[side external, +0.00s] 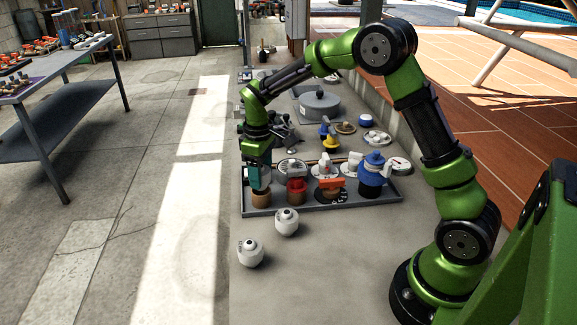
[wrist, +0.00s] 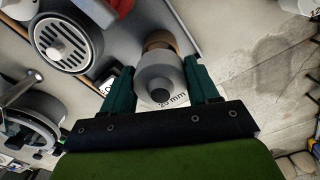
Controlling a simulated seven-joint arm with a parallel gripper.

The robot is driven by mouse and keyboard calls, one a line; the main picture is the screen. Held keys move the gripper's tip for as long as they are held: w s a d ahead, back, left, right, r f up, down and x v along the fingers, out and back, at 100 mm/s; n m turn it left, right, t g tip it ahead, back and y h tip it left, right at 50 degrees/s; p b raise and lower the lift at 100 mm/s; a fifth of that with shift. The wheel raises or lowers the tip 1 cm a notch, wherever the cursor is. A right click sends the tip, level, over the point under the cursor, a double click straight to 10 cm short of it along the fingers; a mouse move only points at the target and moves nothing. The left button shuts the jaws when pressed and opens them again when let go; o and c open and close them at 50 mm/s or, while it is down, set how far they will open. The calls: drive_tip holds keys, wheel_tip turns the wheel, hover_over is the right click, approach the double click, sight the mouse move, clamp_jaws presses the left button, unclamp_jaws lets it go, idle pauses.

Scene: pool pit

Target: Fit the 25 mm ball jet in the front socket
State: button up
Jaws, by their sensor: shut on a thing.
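My gripper (wrist: 160,88) has its teal fingers shut on a pale grey ball jet (wrist: 160,72) marked "25 mm", with a dark hole facing the wrist camera. In the side view my gripper (side external: 259,180) points down at the near left corner of the grey tray (side external: 320,207). The jet is largely hidden by the fingers there. A brown round fitting (side external: 261,200) stands right below the fingers. The brown fitting also shows just beyond the jet in the wrist view (wrist: 160,40). I cannot tell whether the jet touches it or sits in it.
Two white ball jets (side external: 287,222) (side external: 250,253) stand on the bench in front of the tray. A red fitting (side external: 296,191), an orange-handled valve (side external: 331,184) and a blue-topped fitting (side external: 372,176) stand to the right. A grey lidded pot (side external: 320,106) is farther back.

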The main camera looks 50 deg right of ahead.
drive_tip(key=shift+f, duration=0.1)
drive_tip(key=shift+f, duration=1.2)
drive_tip(key=shift+f, duration=0.25)
idle(0.4)
drive_tip(key=o, duration=1.3)
drive_tip(key=shift+c, duration=0.2)
drive_tip(key=shift+r, duration=0.1)
drive_tip(key=shift+r, duration=2.4)
